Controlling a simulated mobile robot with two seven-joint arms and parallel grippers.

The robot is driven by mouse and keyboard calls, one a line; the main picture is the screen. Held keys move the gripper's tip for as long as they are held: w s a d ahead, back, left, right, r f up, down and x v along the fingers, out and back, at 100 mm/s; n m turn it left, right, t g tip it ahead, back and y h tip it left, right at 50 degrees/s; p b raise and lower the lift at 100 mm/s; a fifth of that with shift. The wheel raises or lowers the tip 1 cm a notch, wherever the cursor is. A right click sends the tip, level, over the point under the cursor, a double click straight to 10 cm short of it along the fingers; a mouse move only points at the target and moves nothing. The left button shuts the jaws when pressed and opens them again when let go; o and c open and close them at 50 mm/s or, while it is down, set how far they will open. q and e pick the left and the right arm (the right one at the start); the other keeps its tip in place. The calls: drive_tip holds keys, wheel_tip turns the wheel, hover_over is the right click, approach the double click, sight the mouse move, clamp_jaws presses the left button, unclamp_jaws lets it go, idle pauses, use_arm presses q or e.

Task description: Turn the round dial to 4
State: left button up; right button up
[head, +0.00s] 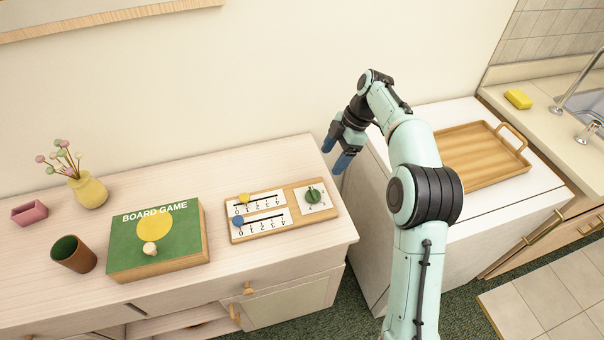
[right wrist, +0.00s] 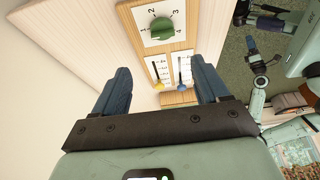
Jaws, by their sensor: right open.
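The round green dial (head: 313,196) sits on a white numbered plate at the right end of a wooden board (head: 270,208). It also shows at the top of the right wrist view (right wrist: 162,29), with numbers 1 to 4 around it; I cannot tell which number it points to. My right gripper (head: 337,153) is open and empty, up and to the right of the dial in the head view, apart from it. In the right wrist view its blue fingers (right wrist: 163,72) are spread, with the board beyond them. My left gripper is not in view.
The board also bears a yellow slider knob (head: 244,198) and a blue slider knob (head: 238,221). Left of it on the cabinet are a board game box (head: 185,218), a brown cup (head: 73,254) and a yellow vase (head: 88,191). A wooden tray (head: 480,157) lies right of my arm.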

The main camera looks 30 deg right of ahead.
sight(314, 192)
drive_tip(key=x, duration=0.4)
drive_tip(key=b+x, duration=0.1)
drive_tip(key=x, duration=0.7)
drive_tip(key=shift+s+a+f+b, duration=0.1)
drive_tip(key=shift+s+a+b, duration=0.05)
drive_tip(key=shift+s+b, duration=0.15)
drive_tip(key=shift+w+a+f, duration=0.15)
drive_tip(key=shift+f, duration=0.3)
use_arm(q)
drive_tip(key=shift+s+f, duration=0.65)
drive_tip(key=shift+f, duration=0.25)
use_arm(e)
drive_tip(key=c, duration=1)
